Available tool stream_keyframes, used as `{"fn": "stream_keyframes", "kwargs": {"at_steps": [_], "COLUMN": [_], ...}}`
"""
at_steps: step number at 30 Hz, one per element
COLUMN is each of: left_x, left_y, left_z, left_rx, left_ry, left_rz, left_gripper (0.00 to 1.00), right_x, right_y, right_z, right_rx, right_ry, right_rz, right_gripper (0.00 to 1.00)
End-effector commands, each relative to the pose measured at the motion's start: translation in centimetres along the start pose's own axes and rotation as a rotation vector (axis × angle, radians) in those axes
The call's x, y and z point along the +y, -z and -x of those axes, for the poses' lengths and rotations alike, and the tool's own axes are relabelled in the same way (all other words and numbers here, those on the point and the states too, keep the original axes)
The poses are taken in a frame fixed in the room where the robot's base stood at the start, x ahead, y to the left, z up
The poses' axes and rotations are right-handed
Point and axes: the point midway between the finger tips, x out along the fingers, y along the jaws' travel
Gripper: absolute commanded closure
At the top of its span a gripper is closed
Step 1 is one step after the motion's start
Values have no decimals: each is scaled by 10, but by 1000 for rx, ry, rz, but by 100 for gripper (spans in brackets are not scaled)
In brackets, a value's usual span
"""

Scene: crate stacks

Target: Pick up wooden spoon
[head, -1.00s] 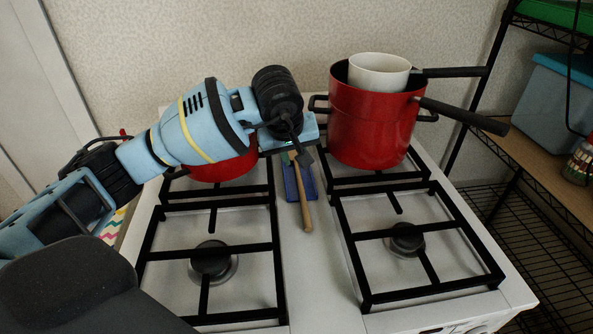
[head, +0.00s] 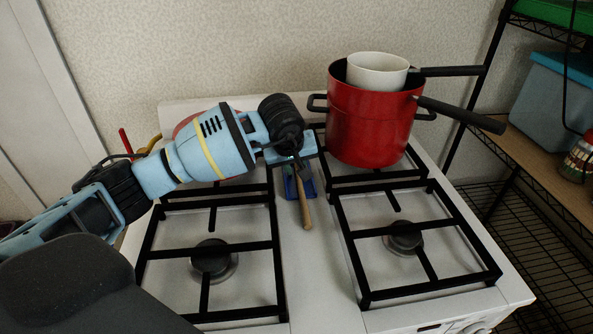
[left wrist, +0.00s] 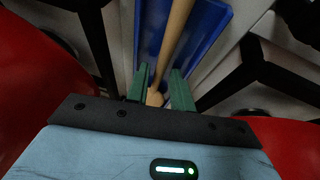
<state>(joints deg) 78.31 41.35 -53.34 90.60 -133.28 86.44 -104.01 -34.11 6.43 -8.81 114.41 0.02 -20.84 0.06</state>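The wooden spoon (head: 306,211) lies on a blue spoon rest (head: 312,188) on the middle strip of the stove. In the left wrist view, its wooden shaft (left wrist: 178,32) runs over the blue rest (left wrist: 208,35) and down between my green fingers. My left gripper (head: 294,172) is low over the far part of the spoon, which it hides in the head view. In the left wrist view, the fingers of this gripper (left wrist: 161,88) stand apart on both sides of the spoon, with a gap visible. My right gripper is not in view.
A tall red pot (head: 372,125) with a white pot (head: 377,70) in it stands right of the gripper, handles pointing right. Another red pot (head: 190,122) is partly hidden behind my left arm. The front burner grates (head: 277,246) are empty. A wire shelf is at right.

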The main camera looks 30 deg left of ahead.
Motion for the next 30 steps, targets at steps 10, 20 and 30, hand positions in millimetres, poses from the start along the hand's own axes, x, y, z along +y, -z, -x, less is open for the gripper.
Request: {"fn": "stream_keyframes", "kwargs": {"at_steps": [10, 20, 30], "left_x": [-2, -1, 5], "left_y": [-5, -4, -2], "left_z": [-4, -2, 35], "left_rx": [-11, -13, -9], "left_ry": [7, 7, 5], "left_rz": [-3, -4, -7], "left_gripper": [100, 100, 100], "right_x": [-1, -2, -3], "right_y": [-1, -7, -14], "right_z": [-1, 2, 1], "right_rx": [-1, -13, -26], "right_ry": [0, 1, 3], "right_rz": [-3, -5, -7], "right_gripper": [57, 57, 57]}}
